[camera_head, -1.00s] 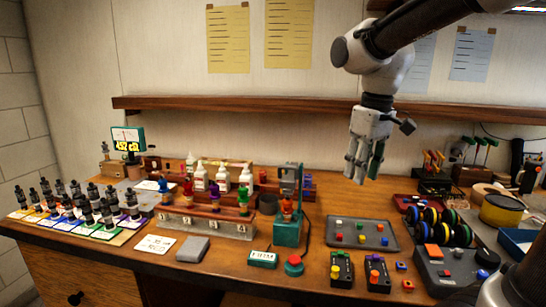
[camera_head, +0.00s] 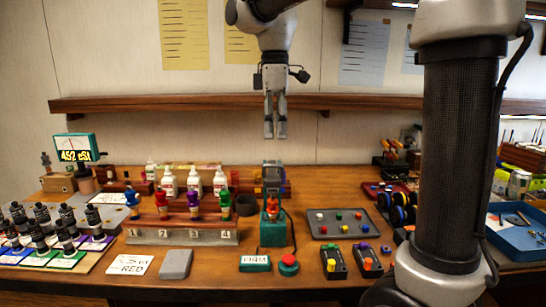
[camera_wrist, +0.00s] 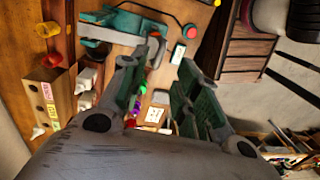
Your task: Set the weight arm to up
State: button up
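No part is labelled as the weight arm in these views, so I cannot tell for certain which piece it is. A teal stand (camera_head: 272,234) with a grey upper part (camera_head: 271,176) and a small orange-red piece (camera_head: 272,207) stands at the middle of the bench. In the wrist view, a teal stand (camera_wrist: 125,24) with a grey bar (camera_wrist: 98,33) lies beyond the fingers at the upper left. My gripper (camera_head: 275,133) points down above the stand, apart from it. In the wrist view my gripper (camera_wrist: 160,75) has its fingers spread and nothing between them.
A teal box reading FIRM (camera_head: 255,264) and a red button (camera_head: 288,265) sit in front of the stand. A rack (camera_head: 185,235) with coloured pieces stands left, a dark tray (camera_head: 342,230) right. A shelf (camera_head: 200,104) runs along the wall behind.

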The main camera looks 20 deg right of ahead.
aim_at(273, 166)
jog(key=f, duration=0.7)
jog(key=shift+s+a+f, duration=0.1)
jog(key=shift+s+f, duration=0.05)
jog(key=shift+s, duration=0.15)
grip_shut()
